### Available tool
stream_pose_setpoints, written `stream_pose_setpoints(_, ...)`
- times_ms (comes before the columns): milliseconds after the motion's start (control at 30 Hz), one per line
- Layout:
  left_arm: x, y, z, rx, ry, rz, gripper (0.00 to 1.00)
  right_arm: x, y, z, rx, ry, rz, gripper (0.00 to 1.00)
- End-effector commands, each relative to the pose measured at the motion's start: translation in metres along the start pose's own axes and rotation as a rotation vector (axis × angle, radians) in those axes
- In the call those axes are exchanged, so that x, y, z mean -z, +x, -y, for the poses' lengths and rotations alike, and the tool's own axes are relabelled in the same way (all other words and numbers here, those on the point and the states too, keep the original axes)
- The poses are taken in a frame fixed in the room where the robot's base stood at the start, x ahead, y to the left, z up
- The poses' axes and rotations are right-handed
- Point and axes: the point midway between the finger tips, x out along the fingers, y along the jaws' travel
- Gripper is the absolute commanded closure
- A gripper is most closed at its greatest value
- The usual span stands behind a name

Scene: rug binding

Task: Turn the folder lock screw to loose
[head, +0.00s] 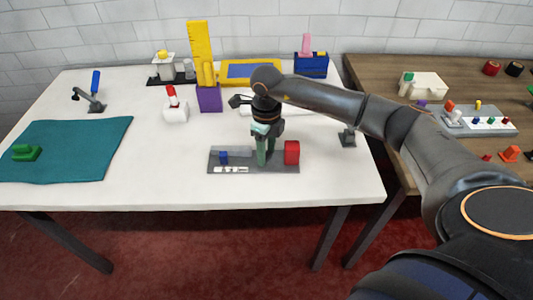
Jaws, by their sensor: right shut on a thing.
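My right gripper (266,158) points down over a dark grey fixture plate (285,169) near the front edge of the white table. Its greenish fingers are shut on a small part at the middle of the plate. The fingers hide that part, so I cannot see whether it is the folder lock screw or how it is turned. A blue block (223,157) stands on the plate to the left, and a red block (291,152) stands to the right, close to the fingers. A white label (231,169) lies along the plate's front. My left gripper is not in view.
A teal cloth (75,145) with a green piece (27,153) covers the table's left. A purple holder (209,98) with yellow tools, a red-topped white block (174,107) and a yellow-framed tray (250,72) stand behind. A wooden table (380,75) is at right.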

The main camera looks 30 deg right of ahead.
Motion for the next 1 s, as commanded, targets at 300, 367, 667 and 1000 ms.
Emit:
stream_pose_setpoints(300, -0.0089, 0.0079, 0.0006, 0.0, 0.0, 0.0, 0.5, -0.0009, -0.0002, 0.0005, 0.001, -0.213, 0.003, 1.0)
stream_pose_setpoints(367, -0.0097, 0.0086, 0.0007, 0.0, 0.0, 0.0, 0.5, -0.0008, -0.0003, 0.0004, 0.001, -0.24, 0.003, 1.0)
stream_pose_setpoints(667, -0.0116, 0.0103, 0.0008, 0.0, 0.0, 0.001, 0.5, -0.0006, -0.0008, -0.0001, 0.0, -0.313, 0.002, 1.0)
stream_pose_setpoints(1000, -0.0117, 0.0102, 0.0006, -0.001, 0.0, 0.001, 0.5, -0.0007, -0.0012, 0.0, 0.0, -0.32, 0.003, 1.0)
